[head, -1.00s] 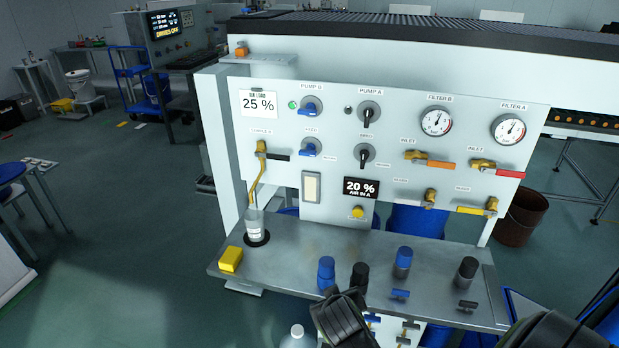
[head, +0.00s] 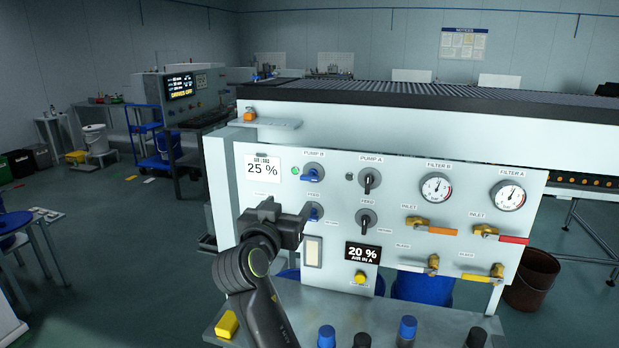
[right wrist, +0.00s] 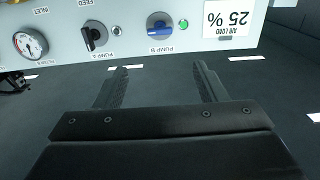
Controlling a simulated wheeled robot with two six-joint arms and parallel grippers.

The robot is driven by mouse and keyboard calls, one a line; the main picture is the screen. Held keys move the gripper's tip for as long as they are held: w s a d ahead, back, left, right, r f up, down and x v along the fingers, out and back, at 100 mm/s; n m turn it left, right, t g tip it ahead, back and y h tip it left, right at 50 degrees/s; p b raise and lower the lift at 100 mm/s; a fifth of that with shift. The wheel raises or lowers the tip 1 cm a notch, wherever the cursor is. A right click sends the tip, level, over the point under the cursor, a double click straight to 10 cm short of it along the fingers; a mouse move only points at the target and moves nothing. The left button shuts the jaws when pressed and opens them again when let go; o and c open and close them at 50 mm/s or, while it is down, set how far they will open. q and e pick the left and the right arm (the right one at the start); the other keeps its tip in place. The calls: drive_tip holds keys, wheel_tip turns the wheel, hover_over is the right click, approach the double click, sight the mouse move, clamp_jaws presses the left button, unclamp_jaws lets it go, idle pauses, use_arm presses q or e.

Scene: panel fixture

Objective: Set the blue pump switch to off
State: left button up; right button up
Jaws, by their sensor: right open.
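The blue pump switch (head: 312,175) is the blue handle on the round PUMP B knob, at the upper left of the white panel. Its handle lies roughly level, with a lit green lamp (head: 295,171) to its left. In the right wrist view, which is upside down, the switch (right wrist: 160,30) shows beyond the fingers, between their lines. My right gripper (head: 288,214) is open and empty, below and left of the switch in the head view, apart from it. It partly covers the lower blue FEED switch (head: 314,212). My left gripper is not in view.
The black PUMP A switch (head: 370,181) sits to the right, above a black feed switch (head: 366,222). Gauges (head: 436,189) and inlet valves (head: 430,226) lie farther right. Several bottles (head: 408,330) and a yellow block (head: 227,325) stand on the shelf below.

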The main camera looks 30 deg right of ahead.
sight(308, 178)
drive_tip(key=p+x, duration=0.5)
drive_tip(key=x, duration=1)
drive_tip(key=shift+w+d, duration=0.2)
drive_tip(key=shift+w, duration=0.05)
drive_tip(key=shift+w+d+f, duration=0.1)
drive_tip(key=shift+w+d, duration=0.35)
drive_tip(key=shift+d, duration=0.1)
drive_tip(key=c, duration=1)
